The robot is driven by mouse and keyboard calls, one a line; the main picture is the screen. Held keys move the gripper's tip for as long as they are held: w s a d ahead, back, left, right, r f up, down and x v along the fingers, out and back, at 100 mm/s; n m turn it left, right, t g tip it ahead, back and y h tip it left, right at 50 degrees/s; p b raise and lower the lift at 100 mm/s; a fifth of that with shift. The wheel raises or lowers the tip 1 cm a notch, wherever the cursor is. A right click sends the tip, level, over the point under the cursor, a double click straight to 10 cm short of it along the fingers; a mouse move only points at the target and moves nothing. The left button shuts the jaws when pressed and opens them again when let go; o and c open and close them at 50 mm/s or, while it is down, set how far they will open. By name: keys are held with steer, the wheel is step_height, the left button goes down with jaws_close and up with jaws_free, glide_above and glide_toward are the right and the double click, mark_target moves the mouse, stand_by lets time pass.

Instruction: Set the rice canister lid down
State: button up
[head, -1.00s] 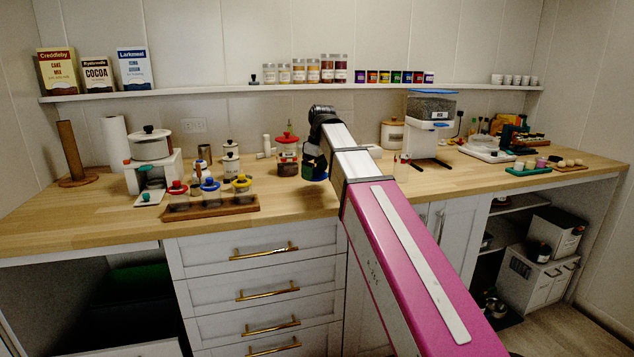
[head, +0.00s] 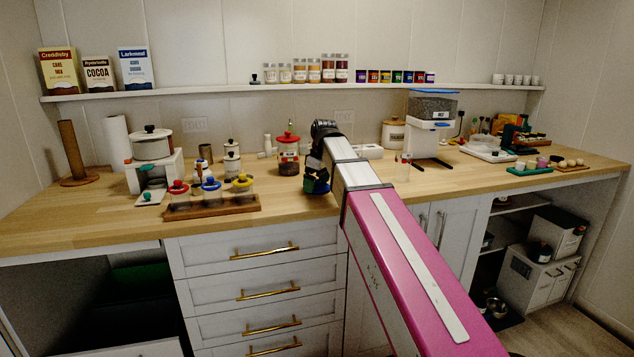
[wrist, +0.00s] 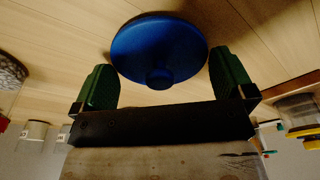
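A round blue lid (wrist: 160,45) with a small blue knob fills the top middle of the wrist view, knob towards my palm. My gripper (wrist: 165,75) has its two green fingers wide apart, one on each side of the lid, with clear space around the knob. In the head view my gripper (head: 316,180) is low over the front of the wooden counter (head: 280,200), with the blue lid (head: 318,188) at its tips. The lid seems to lie on the counter, but its underside is hidden. I cannot tell which canister is the rice canister.
A red-lidded glass canister (head: 288,162) stands behind and left of my gripper. A wooden rack (head: 212,207) with red, blue and yellow-topped jars is further left. Counter between rack and gripper is bare.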

mark_target(322, 187)
step_height(322, 187, up, 12)
steer(key=d, duration=0.1)
steer(key=shift+s+d, duration=0.3)
steer(key=shift+s, duration=0.15)
